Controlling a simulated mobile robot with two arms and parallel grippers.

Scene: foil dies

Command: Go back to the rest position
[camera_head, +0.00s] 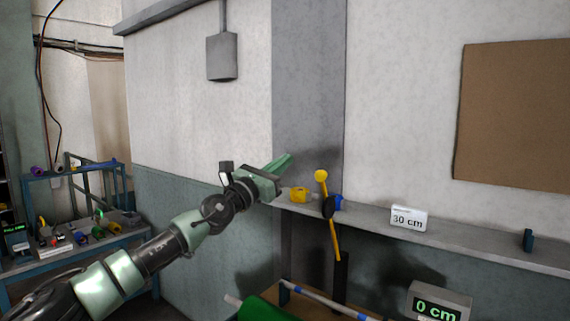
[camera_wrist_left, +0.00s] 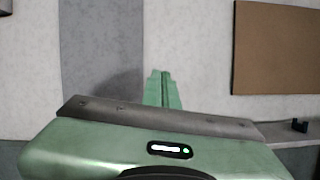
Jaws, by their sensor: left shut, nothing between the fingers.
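My left gripper (camera_head: 286,163) is raised in front of the wall, its green fingers closed together with nothing between them. It also shows in the left wrist view (camera_wrist_left: 162,75), with the wall behind the fingertips. In the head view the left arm reaches in from the lower left. My right gripper is not in either view.
A grey ledge (camera_head: 460,248) runs along the wall, bearing a yellow object (camera_head: 299,195), a "30 cm" sign (camera_head: 409,218) and a small dark block (camera_head: 528,240). A yellow lever (camera_head: 335,240) stands before it. Below are a green roll (camera_head: 262,308) and a "0 cm" display (camera_head: 438,304). A blue-framed bench (camera_head: 75,256) stands left.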

